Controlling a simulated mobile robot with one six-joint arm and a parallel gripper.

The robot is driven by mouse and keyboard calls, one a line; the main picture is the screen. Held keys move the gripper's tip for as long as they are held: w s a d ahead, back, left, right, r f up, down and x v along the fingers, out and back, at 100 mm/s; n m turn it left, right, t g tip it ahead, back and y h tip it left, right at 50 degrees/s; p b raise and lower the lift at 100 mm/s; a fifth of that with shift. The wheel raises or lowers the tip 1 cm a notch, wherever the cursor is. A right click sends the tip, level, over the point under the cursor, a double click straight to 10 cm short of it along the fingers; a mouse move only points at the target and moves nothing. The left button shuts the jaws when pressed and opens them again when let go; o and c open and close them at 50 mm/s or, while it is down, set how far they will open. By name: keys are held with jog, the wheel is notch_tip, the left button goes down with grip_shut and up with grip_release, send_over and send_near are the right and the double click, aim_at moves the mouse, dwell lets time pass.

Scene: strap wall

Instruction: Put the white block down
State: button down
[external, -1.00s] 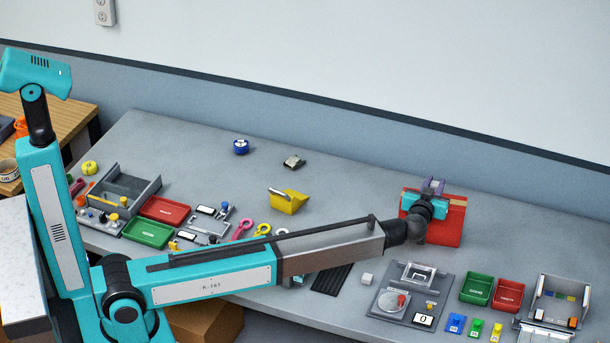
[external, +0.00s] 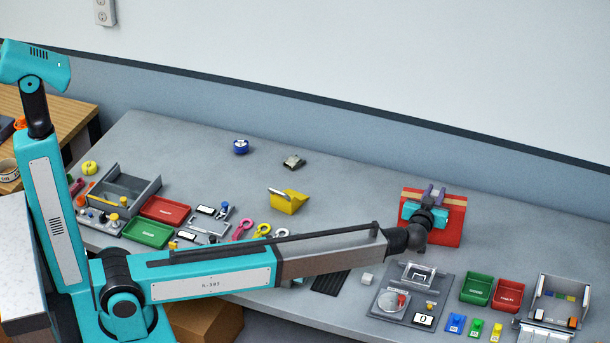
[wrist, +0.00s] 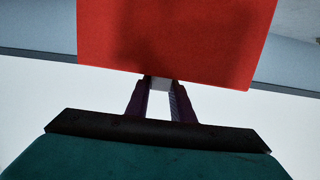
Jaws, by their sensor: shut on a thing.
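My gripper (external: 434,191) is in front of an upright red panel (external: 449,230) at the right of the bench in the external view. In the wrist view, its two dark fingers (wrist: 161,84) are shut on a small pale block (wrist: 161,86), the white block. Only a little of the block shows between the fingertips, against the lower edge of the red panel (wrist: 180,35). I cannot tell whether it touches the panel. In the external view the held block is not clearly visible. Another small whitish cube (external: 367,279) rests on the grey bench.
A grey station with a round dish (external: 390,303) stands below the gripper. Green (external: 477,289) and red (external: 508,294) trays lie right of it. A yellow scoop-like bin (external: 289,201) stands left. The bench (external: 345,190) between the bin and the panel is clear.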

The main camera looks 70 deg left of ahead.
jog(key=shift+f, duration=0.1)
jog(key=c, duration=1.5)
grip_release()
jog(key=shift+c, duration=0.2)
jog(key=shift+r+p, duration=0.25)
jog(key=shift+p, duration=0.1)
jog(key=shift+s+d+f+b, duration=0.15)
jog(key=shift+s+d+b, duration=0.1)
jog(key=shift+b, duration=0.05)
jog(key=b+v, duration=0.4)
jog(key=v, duration=0.7)
jog(key=shift+d, duration=0.2)
